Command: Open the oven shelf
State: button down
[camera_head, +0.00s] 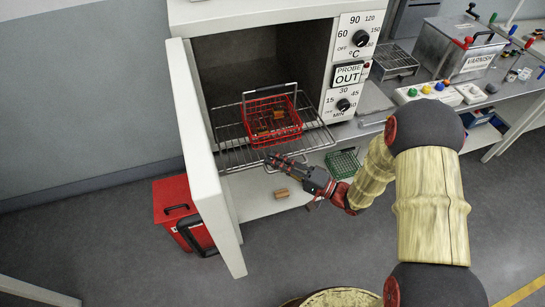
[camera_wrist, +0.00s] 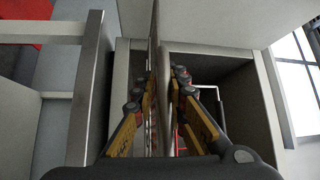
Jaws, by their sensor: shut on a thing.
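The oven shelf (camera_head: 238,157) is a wire rack that sticks out of the open oven (camera_head: 262,57) in the head view. A red wire basket (camera_head: 272,120) with a grey handle and small brown pieces in it stands on the shelf. My gripper (camera_head: 273,159) is at the shelf's front edge, reaching in from the right. In the wrist view my gripper (camera_wrist: 162,100) has its fingers on either side of the shelf's front bar (camera_wrist: 167,75), shut on it. The fingers hide part of the bar. Part of the basket shows behind them.
The white oven door (camera_head: 208,165) stands wide open left of the shelf. A red box (camera_head: 174,203) is on the floor beyond it. A green crate (camera_head: 342,164) and a small brown block (camera_head: 281,193) lie below the shelf. The bench at right holds a varnish tank (camera_head: 455,50).

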jog(key=shift+w+d+r, duration=0.1)
jog(key=shift+w+r, duration=0.1)
jog(key=shift+r, duration=0.4)
jog(key=c, duration=2)
grip_release()
jog(key=shift+s, duration=0.15)
jog(key=shift+o, duration=0.4)
jog(key=shift+f, duration=0.15)
jog(key=shift+s+f, duration=0.15)
jog(key=shift+f, duration=0.05)
jog(key=v, duration=1.2)
